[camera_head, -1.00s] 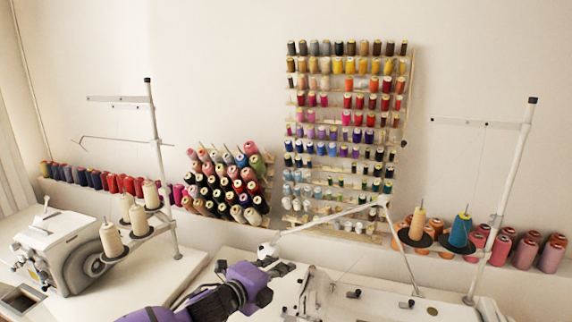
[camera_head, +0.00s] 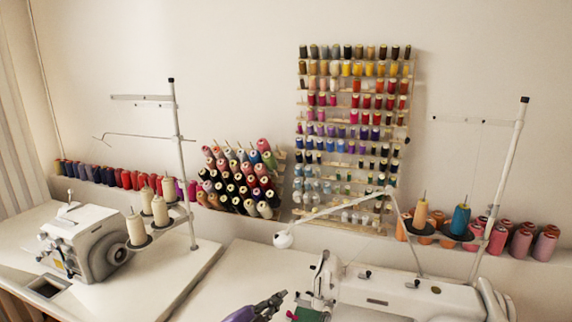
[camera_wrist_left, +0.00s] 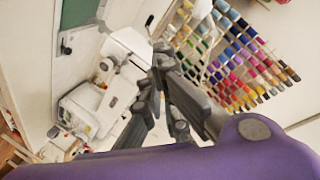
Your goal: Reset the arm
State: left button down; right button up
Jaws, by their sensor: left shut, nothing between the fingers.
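My left gripper (camera_head: 274,301) shows at the bottom centre of the head view, with part of my purple arm behind it. It is shut and holds nothing. It is over the white table, just left of a white sewing machine (camera_head: 400,292). In the left wrist view the dark fingers (camera_wrist_left: 152,88) show in the middle, above my purple arm link. My right gripper is not in view.
A white overlock machine (camera_head: 85,243) stands on the left table, with cream thread cones (camera_head: 160,210) beside it. Thin thread stands rise at left and right. A thread rack (camera_head: 352,130) hangs on the wall. The white tabletop (camera_head: 230,275) left of the gripper is clear.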

pick_arm(q)
jog(key=s+a+f+n+g+y, duration=0.1)
jog(key=s+a+f+n, duration=0.3)
jog(key=s+f, duration=0.4)
jog(key=s+a+f+n+g+y, duration=0.2)
jog(key=s+a+f+n, duration=0.3)
jog(key=s+f, duration=0.4)
jog(key=s+a+f+n+g+y, duration=0.1)
jog(key=s+a+f+n+y, duration=0.3)
jog(key=s, duration=1.5)
jog(key=a+f+n, duration=0.1)
jog(key=a+f, duration=0.2)
jog(key=f, duration=0.1)
jog(key=shift+s+f+g, duration=0.25)
jog(key=shift+f+g, duration=0.05)
jog(key=shift+f, duration=0.05)
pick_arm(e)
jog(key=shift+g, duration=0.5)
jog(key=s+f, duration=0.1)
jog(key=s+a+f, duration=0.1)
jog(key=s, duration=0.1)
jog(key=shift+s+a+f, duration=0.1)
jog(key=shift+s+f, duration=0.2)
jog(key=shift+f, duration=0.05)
pick_arm(q)
jog(key=shift+a, duration=0.1)
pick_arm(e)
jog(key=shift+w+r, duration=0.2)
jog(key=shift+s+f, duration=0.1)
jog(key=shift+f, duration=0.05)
